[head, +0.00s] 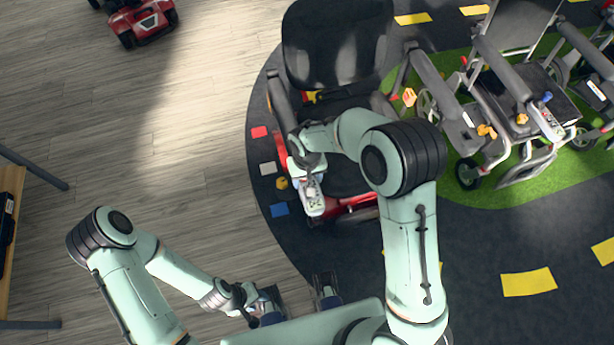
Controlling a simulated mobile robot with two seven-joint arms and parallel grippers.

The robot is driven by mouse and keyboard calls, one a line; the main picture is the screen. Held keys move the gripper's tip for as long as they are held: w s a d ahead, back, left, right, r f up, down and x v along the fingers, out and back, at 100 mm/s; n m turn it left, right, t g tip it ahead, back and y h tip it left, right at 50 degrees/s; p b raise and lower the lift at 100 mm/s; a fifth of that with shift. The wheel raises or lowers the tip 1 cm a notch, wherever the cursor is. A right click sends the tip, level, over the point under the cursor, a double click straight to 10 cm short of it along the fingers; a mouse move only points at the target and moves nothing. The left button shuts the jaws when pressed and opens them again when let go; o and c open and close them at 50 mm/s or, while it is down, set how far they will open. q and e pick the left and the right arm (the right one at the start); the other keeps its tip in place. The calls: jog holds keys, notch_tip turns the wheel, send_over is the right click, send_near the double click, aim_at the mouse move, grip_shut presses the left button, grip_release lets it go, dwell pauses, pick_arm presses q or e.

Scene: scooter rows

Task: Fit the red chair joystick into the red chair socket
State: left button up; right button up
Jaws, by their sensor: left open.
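The red chair has a black backrest (338,45) and a red base (357,212), and stands at the top centre in the head view. A pale control panel with small markings (315,206) lies at the front of its left armrest. My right gripper (309,180) is down at this panel. My wrist and forearm hide much of the armrest and seat, so the red chair socket and joystick cannot be told apart there. I cannot tell whether the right gripper is shut on anything. My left gripper (298,290) is open and empty, low over the floor in front of the chair.
Grey wheelchairs (520,95) stand close on the right. Red (259,132), white (268,169), yellow (282,184) and blue (279,210) pieces lie left of the chair. A small red scooter (143,22) is at top left. The wooden floor at left is mostly clear.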

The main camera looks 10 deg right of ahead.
jog(key=o, duration=1.7)
jog(key=shift+c, duration=0.2)
jog(key=shift+r, duration=0.1)
notch_tip(320, 180, up, 13)
jog(key=p, duration=0.1)
jog(key=shift+r, duration=0.15)
